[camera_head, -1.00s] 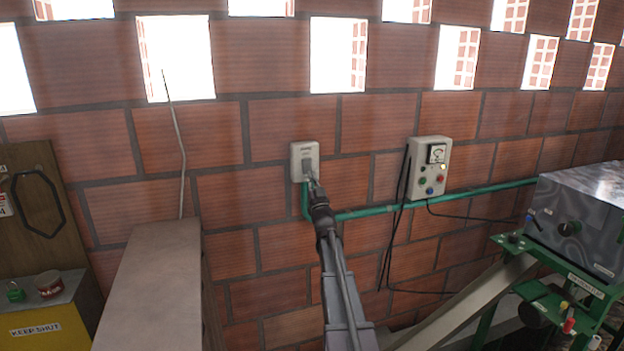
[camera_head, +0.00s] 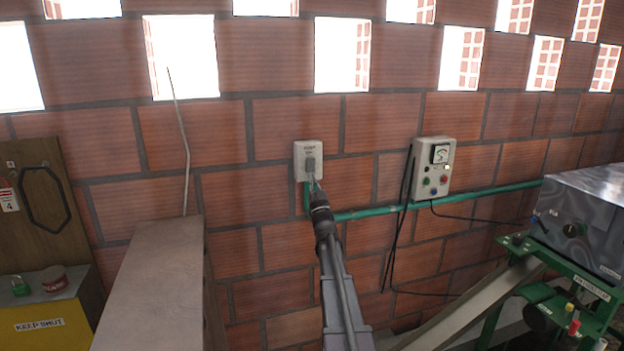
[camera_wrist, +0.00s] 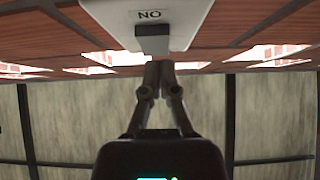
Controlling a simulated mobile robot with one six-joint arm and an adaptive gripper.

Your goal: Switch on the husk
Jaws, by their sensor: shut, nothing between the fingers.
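A pale switch box (camera_head: 304,150) with a grey lever (camera_head: 310,164) is fixed to the brick wall in the head view. Its upper lettering is too small to read there. In the wrist view the white plate (camera_wrist: 190,14) carries letters that appear as "NO", with the dark grey lever (camera_wrist: 152,40) beside them. My gripper (camera_head: 314,184) is shut and empty, its tips just below the lever. In the wrist view the closed fingertips (camera_wrist: 159,68) are close to the lever's end; I cannot tell whether they touch. No husk label is legible.
A control box (camera_head: 432,167) with a meter and coloured buttons hangs to the right, with black cables below. A green pipe (camera_head: 480,196) runs along the wall. A metal machine (camera_head: 590,215) stands at right, a narrow grey ledge (camera_head: 150,285) at left.

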